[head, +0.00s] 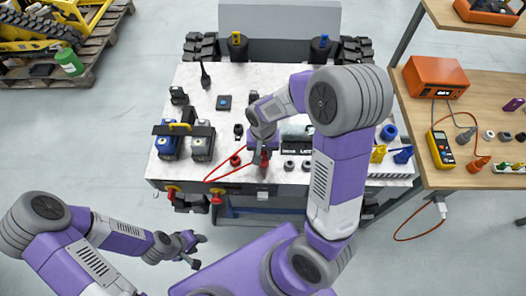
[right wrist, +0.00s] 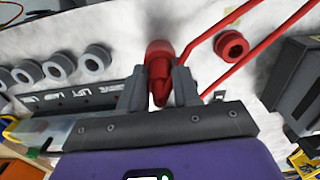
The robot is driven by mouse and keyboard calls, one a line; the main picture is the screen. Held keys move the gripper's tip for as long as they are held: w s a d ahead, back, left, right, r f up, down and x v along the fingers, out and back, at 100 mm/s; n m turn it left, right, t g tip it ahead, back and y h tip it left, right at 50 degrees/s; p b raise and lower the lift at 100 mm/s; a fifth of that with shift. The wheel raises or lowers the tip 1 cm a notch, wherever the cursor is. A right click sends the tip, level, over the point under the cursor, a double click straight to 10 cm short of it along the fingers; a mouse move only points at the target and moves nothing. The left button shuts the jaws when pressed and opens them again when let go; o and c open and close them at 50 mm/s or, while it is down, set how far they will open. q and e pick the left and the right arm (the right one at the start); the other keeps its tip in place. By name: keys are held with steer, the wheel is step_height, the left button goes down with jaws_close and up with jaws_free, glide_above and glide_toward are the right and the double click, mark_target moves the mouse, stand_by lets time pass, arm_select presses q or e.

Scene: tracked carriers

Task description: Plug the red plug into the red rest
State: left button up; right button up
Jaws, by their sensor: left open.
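The red plug (right wrist: 158,58) is between the two fingers of my right gripper (right wrist: 161,88), which look closed on its sides. In the head view the plug (head: 264,159) shows just below my right gripper (head: 263,150), over the front part of the white worktop. In the head view the red rest (head: 235,160) is left of the plug. My left gripper (head: 194,250) is open and empty, low over the floor in front of the worktop.
A red cable (head: 212,178) loops around the rest's left side. Grey rings (right wrist: 60,67) lie in a row near a dark labelled bar (head: 297,144). A wooden bench (head: 455,180) stands at right.

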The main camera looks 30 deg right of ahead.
steer(key=o, duration=0.4)
steer(key=shift+r, duration=0.1)
step_height(320, 180, up, 8)
steer(key=shift+f+p, duration=0.25)
steer(key=shift+p, duration=0.85)
